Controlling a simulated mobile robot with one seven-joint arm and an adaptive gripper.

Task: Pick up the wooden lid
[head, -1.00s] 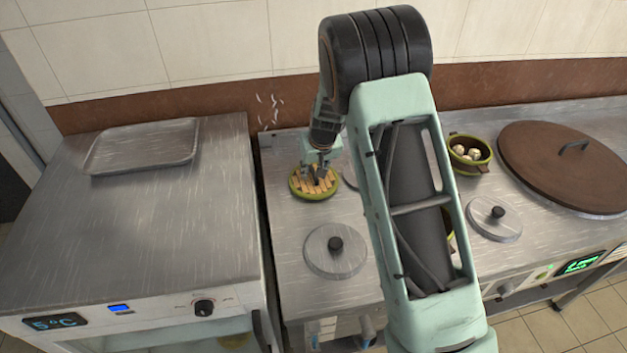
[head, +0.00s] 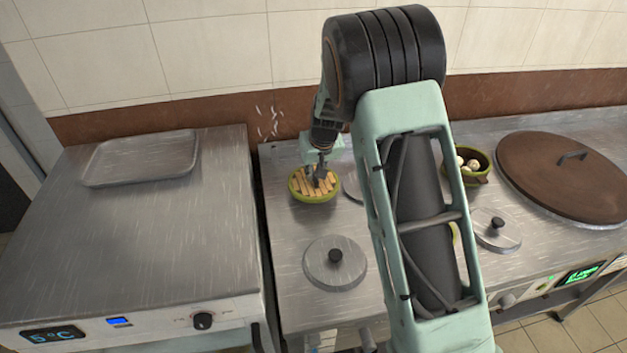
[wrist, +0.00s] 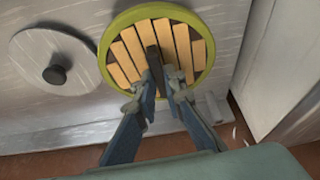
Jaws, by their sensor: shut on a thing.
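The wooden lid (head: 303,188) is round, with pale wooden slats and a green rim. It is over the back left of the stockpot counter in the head view. In the wrist view the lid (wrist: 192,45) fills the upper middle, with a dark bar handle (wrist: 153,62) across its slats. My gripper (head: 317,172) is above the lid, its fingers shut on the handle. In the wrist view my gripper (wrist: 162,84) has its fingertips either side of the handle's near end. I cannot tell whether the lid touches the counter.
A round metal lid with a black knob (head: 335,264) lies in front of the wooden lid. A similar metal lid (head: 497,232), a green basket of pale buns (head: 475,167) and a large brown lid (head: 562,178) are to the right. A tray (head: 140,158) lies on the left cabinet.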

